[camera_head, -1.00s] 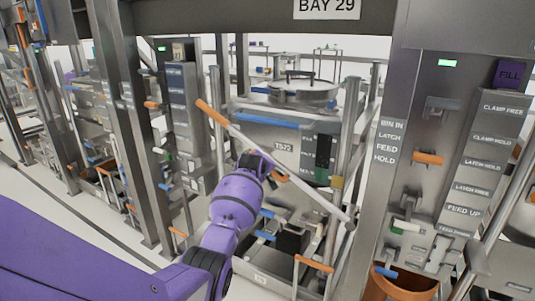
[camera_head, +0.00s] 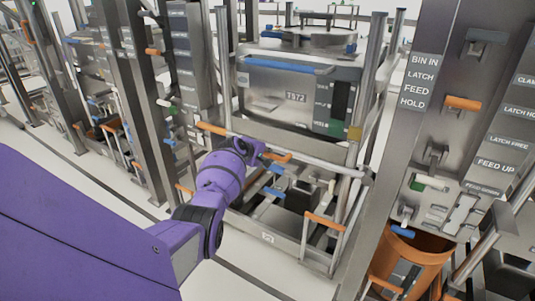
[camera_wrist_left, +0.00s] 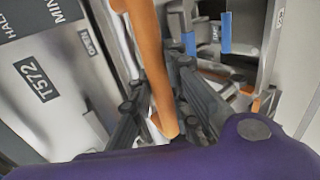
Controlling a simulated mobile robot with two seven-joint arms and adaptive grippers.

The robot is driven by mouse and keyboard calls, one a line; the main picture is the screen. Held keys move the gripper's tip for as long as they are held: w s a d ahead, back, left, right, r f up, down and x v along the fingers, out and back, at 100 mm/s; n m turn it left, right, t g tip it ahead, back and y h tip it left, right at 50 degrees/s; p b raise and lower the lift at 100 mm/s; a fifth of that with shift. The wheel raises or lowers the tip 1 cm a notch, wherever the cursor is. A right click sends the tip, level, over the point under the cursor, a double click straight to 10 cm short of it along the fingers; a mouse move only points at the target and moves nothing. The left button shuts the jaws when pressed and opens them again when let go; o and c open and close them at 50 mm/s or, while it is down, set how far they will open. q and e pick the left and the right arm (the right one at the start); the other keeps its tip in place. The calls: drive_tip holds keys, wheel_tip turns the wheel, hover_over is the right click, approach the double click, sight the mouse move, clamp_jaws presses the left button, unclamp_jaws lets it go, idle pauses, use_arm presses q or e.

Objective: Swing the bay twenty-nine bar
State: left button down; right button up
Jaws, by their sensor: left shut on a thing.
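The bar (camera_head: 325,164) is a pale rod with an orange left end and an orange grip near its middle. It runs across the front of the bay, sloping gently down to the right, to an upright post. My left gripper (camera_head: 264,154) is shut on the bar by the orange grip. In the left wrist view, the orange grip (camera_wrist_left: 150,55) passes between the dark fingers (camera_wrist_left: 165,110). Behind the bar stands a steel bin (camera_head: 270,97) marked T572, with a blue front strip. My right gripper is not in view.
A steel column (camera_head: 405,130) labelled BIN IN, LATCH, FEED, HOLD stands right of the bay, with an orange handle (camera_head: 463,103). An orange tub (camera_head: 412,262) is below it. A frame with an orange-topped handle (camera_head: 323,221) sits low in front. Another post (camera_head: 135,110) stands left.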

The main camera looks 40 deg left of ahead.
use_arm(q)
drive_tip(key=shift+s+f, duration=0.1)
drive_tip(key=shift+f, duration=0.3)
drive_tip(key=c, duration=1.9)
unclamp_jaws()
drive_tip(key=shift+f, duration=0.1)
drive_tip(key=shift+s+r, duration=0.2)
drive_tip(key=shift+r, duration=0.1)
drive_tip(key=v, duration=1.1)
drive_tip(key=shift+s+r, duration=0.15)
drive_tip(key=shift+r, duration=0.1)
